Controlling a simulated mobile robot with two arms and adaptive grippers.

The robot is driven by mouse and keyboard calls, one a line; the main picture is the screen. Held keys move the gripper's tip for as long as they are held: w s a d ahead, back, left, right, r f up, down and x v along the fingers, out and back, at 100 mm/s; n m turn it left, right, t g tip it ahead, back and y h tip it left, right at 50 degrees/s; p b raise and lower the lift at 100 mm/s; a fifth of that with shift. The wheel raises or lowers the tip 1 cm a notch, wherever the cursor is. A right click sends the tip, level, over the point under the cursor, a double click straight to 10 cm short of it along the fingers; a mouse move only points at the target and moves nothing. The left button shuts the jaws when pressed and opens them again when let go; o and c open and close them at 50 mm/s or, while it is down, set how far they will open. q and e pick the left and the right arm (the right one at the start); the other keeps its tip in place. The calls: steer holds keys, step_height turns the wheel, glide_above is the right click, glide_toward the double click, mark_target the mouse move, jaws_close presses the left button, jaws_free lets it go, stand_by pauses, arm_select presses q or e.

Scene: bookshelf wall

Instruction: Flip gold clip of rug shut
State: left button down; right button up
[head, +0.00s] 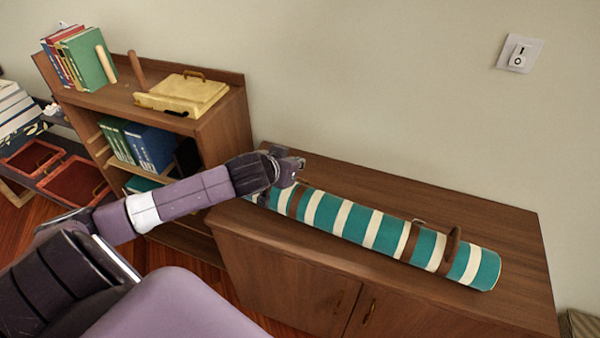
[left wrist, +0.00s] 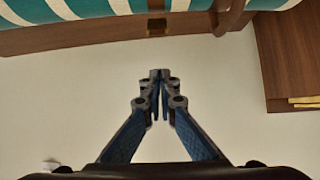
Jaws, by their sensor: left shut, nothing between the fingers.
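The rolled rug (head: 345,217), with teal and cream stripes, lies along the top of a wooden cabinet, with brown straps around it near both ends. A small metal clip (head: 418,223) shows at the right strap. My left gripper (head: 297,164) is at the left end of the rug, above its far side, and hides part of it. In the left wrist view the gripper (left wrist: 157,77) is shut and empty, apart from the rug (left wrist: 75,8). A small gold piece (left wrist: 157,27), seemingly the gold clip, shows just beyond the fingertips by a brown strap; its exact position is unclear.
The cabinet (head: 510,220) has free top surface behind the rug. A bookshelf (head: 225,125) stands at the left, with books (head: 88,58) and a yellow box (head: 182,93) on top. A wall switch (head: 519,54) is at the upper right.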

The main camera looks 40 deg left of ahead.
mark_target(300, 180)
arm_select(q)
steer(key=p+x, duration=0.1)
steer(key=x, duration=0.5)
steer(key=shift+s+d+f+p, duration=0.1)
steer(key=shift+s+f+p, duration=0.3)
steer(key=shift+s, duration=0.1)
steer(key=shift+s+d+f+p, duration=0.1)
steer(key=shift+s+f+p, duration=0.2)
steer(key=shift+s, duration=0.25)
steer(key=shift+s+d+f, duration=0.1)
steer(key=shift+s+f, duration=0.2)
steer(key=shift+s, duration=0.35)
steer(key=shift+w+f, duration=0.1)
